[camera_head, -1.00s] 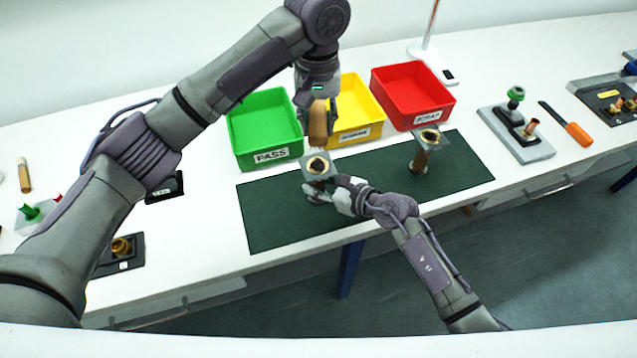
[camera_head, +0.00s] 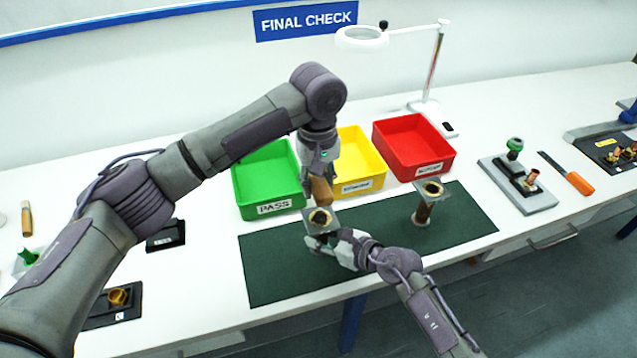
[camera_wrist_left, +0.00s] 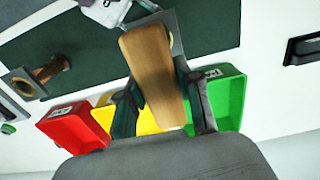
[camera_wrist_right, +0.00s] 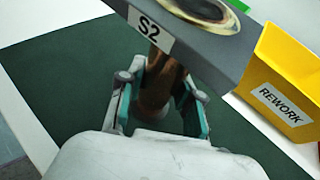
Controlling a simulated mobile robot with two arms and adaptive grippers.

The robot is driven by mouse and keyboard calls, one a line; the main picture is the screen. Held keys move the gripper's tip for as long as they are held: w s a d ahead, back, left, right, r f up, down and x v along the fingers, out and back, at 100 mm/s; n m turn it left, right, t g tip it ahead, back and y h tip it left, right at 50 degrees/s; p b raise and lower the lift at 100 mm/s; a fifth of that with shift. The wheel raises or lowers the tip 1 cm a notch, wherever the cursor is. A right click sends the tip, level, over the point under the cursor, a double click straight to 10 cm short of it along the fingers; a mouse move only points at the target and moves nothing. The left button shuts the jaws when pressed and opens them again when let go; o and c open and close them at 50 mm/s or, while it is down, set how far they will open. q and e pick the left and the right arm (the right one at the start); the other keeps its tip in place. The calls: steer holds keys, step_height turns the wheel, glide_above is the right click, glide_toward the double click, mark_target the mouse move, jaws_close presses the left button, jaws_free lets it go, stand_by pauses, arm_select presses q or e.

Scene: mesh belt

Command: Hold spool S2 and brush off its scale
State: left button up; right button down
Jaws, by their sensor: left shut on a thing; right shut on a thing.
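Spool S2 (camera_head: 321,219) stands upright at the green mat (camera_head: 272,270), with a square grey top flange and a brownish ring around its bore. In the right wrist view its flange (camera_wrist_right: 205,32) carries the S2 label. My right gripper (camera_head: 335,243) is shut on the spool's copper-coloured neck (camera_wrist_right: 156,95), below the flange. My left gripper (camera_head: 322,180) is shut on the wooden brush handle (camera_head: 321,192), just above the spool's flange. In the left wrist view the handle (camera_wrist_left: 153,75) covers part of the flange; the brush's bristles are hidden.
Another flanged spool (camera_head: 424,205) stands on the mat's right part. Green PASS (camera_head: 270,205), yellow (camera_head: 362,190) and red (camera_head: 418,170) bins line the mat's back. A fixture (camera_head: 517,185) and an orange-handled tool (camera_head: 578,183) lie right.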

mark_target(323, 225)
arm_select(q)
steer(key=shift+f, duration=2.6)
steer(key=shift+f, duration=0.45)
steer(key=shift+s, duration=0.1)
steer(key=shift+s+d, duration=0.3)
steer(key=shift+s, duration=0.55)
steer(key=shift+s+d, duration=0.25)
steer(key=shift+s, duration=0.55)
steer(key=shift+w+a, duration=0.3)
steer(key=shift+w, duration=0.6)
steer(key=shift+w+a, duration=0.25)
steer(key=shift+w, duration=0.6)
steer(key=shift+s+d, duration=0.3)
steer(key=shift+s, duration=0.6)
steer(key=shift+s+d, duration=0.25)
steer(key=shift+s, duration=0.6)
steer(key=shift+w, duration=0.15)
